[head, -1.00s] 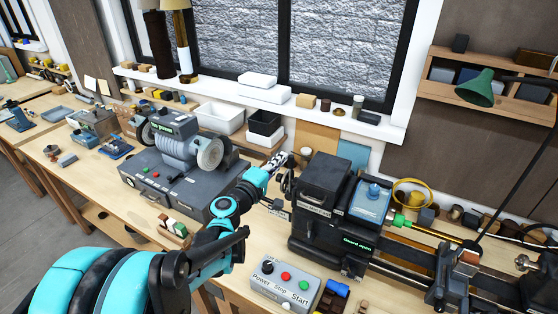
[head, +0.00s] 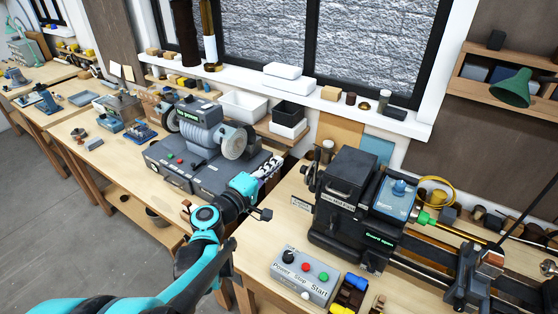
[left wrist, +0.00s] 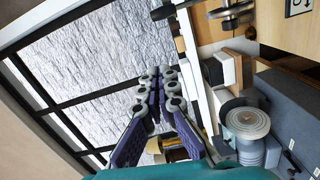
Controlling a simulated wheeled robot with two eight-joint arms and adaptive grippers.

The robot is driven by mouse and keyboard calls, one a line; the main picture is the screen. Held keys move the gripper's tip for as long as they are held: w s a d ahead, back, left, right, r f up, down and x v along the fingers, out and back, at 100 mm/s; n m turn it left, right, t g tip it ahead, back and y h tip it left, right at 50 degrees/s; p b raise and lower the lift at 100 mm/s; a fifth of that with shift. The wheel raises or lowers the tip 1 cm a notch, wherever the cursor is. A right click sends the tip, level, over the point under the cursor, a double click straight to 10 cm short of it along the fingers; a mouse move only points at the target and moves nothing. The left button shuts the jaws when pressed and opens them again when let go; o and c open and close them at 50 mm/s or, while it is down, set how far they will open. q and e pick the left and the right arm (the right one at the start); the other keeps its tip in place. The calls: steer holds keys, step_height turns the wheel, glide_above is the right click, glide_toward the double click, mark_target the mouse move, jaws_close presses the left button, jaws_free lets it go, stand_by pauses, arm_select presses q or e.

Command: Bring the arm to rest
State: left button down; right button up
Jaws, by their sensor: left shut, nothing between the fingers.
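My left arm, turquoise and black, comes in from the bottom left of the head view. Its left gripper (head: 270,165) is raised in front of the bench grinder's right end, apart from the lathe. In the left wrist view the gripper (left wrist: 157,88) shows its purple-padded fingers together, with nothing between them. The window fills the background behind them there. My right gripper is not in view.
A grey bench grinder (head: 200,135) stands left of the gripper. A black lathe headstock (head: 345,195) stands to its right, with a button box (head: 304,277) in front. White trays (head: 245,104) lie behind. Open floor (head: 75,220) lies at left.

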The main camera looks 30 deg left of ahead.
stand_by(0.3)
arm_select(q)
steer(key=s+d+f+m+g+h+b, duration=0.1)
steer(key=s+d+f+m+g+b, duration=0.25)
steer(key=d+f, duration=0.35)
steer(key=s+d+f+m+g+h+b, duration=0.1)
steer(key=s+d+f+m+g+b, duration=0.2)
steer(key=d+f, duration=0.4)
steer(key=s+a+f+m+g+y+b, duration=0.1)
steer(key=s+f+m+g+y+b, duration=0.3)
steer(key=s+f+m+b, duration=0.4)
step_height(320, 180, down, 6)
steer(key=s, duration=0.2)
steer(key=shift+s+a+r+y, duration=0.15)
steer(key=shift+s+r+y, duration=0.1)
steer(key=shift+s+y, duration=0.1)
